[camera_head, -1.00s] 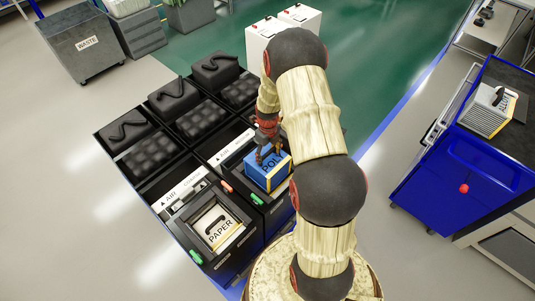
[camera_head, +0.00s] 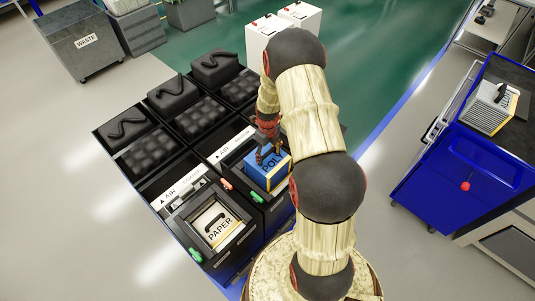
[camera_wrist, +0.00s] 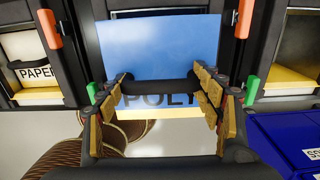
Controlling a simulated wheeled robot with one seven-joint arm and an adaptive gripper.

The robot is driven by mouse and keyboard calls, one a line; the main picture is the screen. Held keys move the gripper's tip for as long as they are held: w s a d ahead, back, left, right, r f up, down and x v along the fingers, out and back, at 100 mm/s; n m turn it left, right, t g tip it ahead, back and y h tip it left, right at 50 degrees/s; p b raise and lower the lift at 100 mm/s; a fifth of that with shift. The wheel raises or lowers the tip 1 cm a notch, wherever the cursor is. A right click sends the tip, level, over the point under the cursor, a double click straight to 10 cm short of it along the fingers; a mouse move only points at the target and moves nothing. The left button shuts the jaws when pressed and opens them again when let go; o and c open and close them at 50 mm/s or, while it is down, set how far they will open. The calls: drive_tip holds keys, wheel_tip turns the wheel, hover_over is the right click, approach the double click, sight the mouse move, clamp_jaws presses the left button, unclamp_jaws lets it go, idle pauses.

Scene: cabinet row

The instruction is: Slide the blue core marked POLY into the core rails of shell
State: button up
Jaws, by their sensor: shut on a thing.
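The blue core marked POLY (camera_head: 267,172) has a yellow front edge and a dark handle. It sits at the mouth of the open shell (camera_head: 236,157) beside the PAPER one, with dark shell walls on both sides. In the wrist view the blue core (camera_wrist: 160,50) fills the shell opening, its POLY lettering partly behind the handle. My gripper (camera_head: 268,150) is shut on the core's handle; the wrist view shows its fingers (camera_wrist: 160,92) at both ends of the bar. How deep the core is in the rails cannot be told.
A PAPER core (camera_head: 215,222) sits in the shell to the left. Black padded shells (camera_head: 175,95) stand behind. A blue cart (camera_head: 440,185) with a striped-edge filter box (camera_head: 490,108) is at the right. A grey WASTE bin (camera_head: 85,42) stands far left.

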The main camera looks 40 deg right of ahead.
drive_tip(key=shift+f+b, duration=3.95)
drive_tip(key=shift+f, duration=3.4)
drive_tip(key=o, duration=2.1)
drive_tip(key=shift+o, duration=0.3)
